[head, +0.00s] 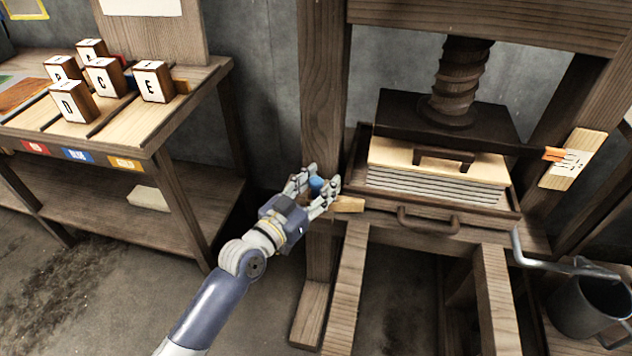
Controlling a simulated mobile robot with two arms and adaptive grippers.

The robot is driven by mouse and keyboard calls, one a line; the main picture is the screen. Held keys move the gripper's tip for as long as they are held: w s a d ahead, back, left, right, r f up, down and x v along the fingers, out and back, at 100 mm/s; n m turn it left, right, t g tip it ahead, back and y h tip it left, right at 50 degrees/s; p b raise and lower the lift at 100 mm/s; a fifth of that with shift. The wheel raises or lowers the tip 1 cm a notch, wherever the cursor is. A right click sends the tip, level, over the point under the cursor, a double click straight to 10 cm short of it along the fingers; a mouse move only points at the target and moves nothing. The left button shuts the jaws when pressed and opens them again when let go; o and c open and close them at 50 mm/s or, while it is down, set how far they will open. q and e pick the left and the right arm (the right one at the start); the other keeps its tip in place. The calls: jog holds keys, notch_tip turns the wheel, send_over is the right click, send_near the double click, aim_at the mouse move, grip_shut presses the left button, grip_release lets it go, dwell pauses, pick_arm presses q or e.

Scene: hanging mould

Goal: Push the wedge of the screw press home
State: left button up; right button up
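The screw press (455,120) stands at the right, with a dark threaded screw above a dark pressing plate. A pale wooden wedge (348,204) sticks out at the left front corner of the press bed. My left gripper (325,184) is beside the left post, just left of the wedge. Its fingers look spread apart, and a small blue part shows between them. I cannot tell whether a finger touches the wedge. The wedge's inner end is hidden. My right gripper is not in view.
A layered stack (436,180) topped by a pale handled board lies under the plate. A bench (125,125) with several lettered blocks stands at the left. A metal can (580,305) is at the lower right. The floor between bench and press is clear.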

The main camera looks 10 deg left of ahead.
pick_arm(q)
jog(key=shift+a, duration=0.15)
jog(key=shift+s+a, duration=0.15)
jog(key=shift+s, duration=0.1)
jog(key=v, duration=1.1)
jog(key=shift+s, duration=0.2)
jog(key=s+a+f+n+g+y, duration=0.1)
jog(key=s+f+g+y, duration=0.2)
jog(key=f, duration=1)
jog(key=s+a+f+n+g+y, duration=0.15)
jog(key=s+f+g, duration=0.25)
jog(key=f, duration=0.8)
jog(key=s+a+f+g+y, duration=0.25)
jog(key=s+f+g, duration=0.35)
jog(key=s+f, duration=0.8)
jog(key=s+a+f+g+p, duration=0.2)
jog(key=s+a+p, duration=0.1)
jog(key=s+p, duration=1.3)
jog(key=s, duration=0.2)
jog(key=shift+s+a+f+y+p, duration=0.2)
jog(key=shift+s+y+p, duration=0.1)
jog(key=shift+s, duration=0.05)
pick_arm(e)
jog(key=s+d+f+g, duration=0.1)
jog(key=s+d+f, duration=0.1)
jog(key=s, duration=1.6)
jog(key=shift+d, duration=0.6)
